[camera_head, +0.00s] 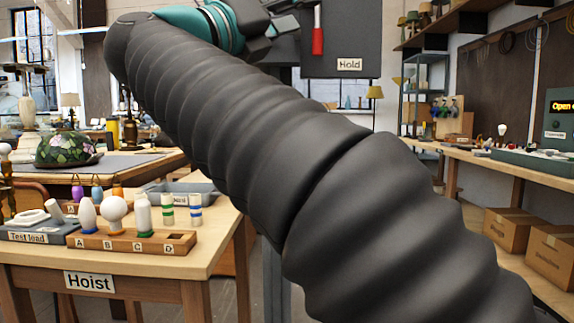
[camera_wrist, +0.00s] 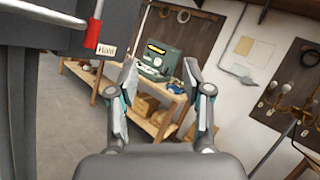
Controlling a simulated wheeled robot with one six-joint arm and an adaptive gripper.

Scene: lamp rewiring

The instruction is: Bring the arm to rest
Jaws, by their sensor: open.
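My arm crosses the head view from the lower right to the upper left, in a black ribbed sleeve. The arm's far end is raised at the top of that view, in front of a dark panel. In the wrist view my gripper (camera_wrist: 160,90) is open, its two fingers apart with nothing between them. Beyond the fingers I see the room, tilted, with a wooden bench (camera_wrist: 148,125) and a green device (camera_wrist: 160,60) on it. My arm hides the middle of the head view.
A dark panel labelled Hold (camera_head: 345,38) has a red handle (camera_head: 317,40). At left, a table labelled Hoist (camera_head: 60,270) bears a wooden bulb rack (camera_head: 130,243) and a test load tray (camera_head: 32,236). A bench with a display box (camera_head: 562,128) and cardboard boxes (camera_head: 510,230) stand at right.

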